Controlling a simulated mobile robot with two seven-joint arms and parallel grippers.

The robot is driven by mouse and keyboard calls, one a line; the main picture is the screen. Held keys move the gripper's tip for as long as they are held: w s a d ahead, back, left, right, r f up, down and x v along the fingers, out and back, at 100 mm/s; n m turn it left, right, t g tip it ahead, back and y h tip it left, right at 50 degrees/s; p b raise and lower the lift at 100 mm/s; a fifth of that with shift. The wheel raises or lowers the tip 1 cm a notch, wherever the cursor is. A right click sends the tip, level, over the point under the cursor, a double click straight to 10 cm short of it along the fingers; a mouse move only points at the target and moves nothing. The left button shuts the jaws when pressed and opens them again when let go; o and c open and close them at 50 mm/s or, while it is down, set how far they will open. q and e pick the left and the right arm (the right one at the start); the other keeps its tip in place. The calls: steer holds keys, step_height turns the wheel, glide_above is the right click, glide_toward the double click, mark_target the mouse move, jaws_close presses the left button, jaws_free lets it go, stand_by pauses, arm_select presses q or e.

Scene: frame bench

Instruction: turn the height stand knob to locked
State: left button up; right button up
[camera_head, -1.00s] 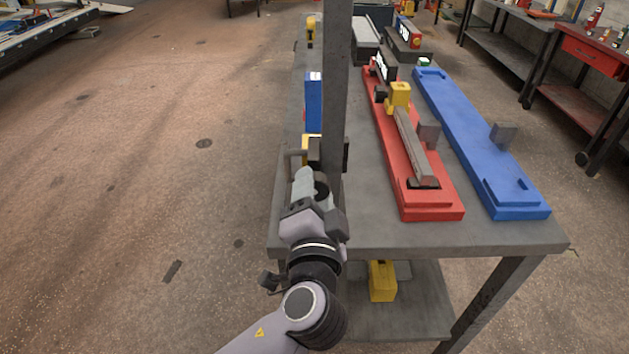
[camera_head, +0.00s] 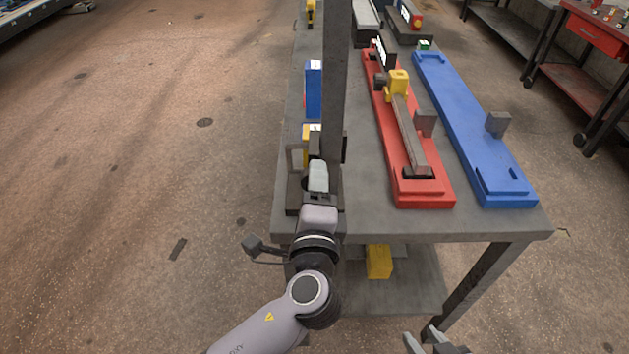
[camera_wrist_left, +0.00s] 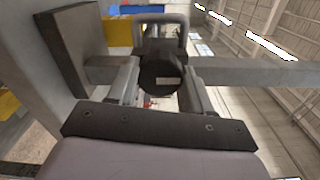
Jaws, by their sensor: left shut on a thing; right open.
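The height stand is a tall grey post (camera_head: 335,95) at the bench's near left end, with a dark clamp block around its lower part. In the left wrist view the knob (camera_wrist_left: 160,72) is dark and round with a small pale mark, and it sits between my left fingers. My left gripper (camera_head: 318,178) is shut on the knob, low on the stand; it also shows in the left wrist view (camera_wrist_left: 163,88). In the head view the gripper hides most of the knob. My right gripper (camera_head: 428,338) is open and empty at the bottom edge, well below the bench top.
A red fixture (camera_head: 426,190) holding a grey bar with a yellow clamp (camera_head: 397,84) lies right of the stand. A blue fixture (camera_head: 465,130) lies beyond it. A blue and a yellow block stand behind the post. A yellow block (camera_head: 378,261) is on the lower shelf.

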stand_by(0.6)
arm_select(q)
steer(key=o, duration=1)
steer(key=shift+o, duration=0.2)
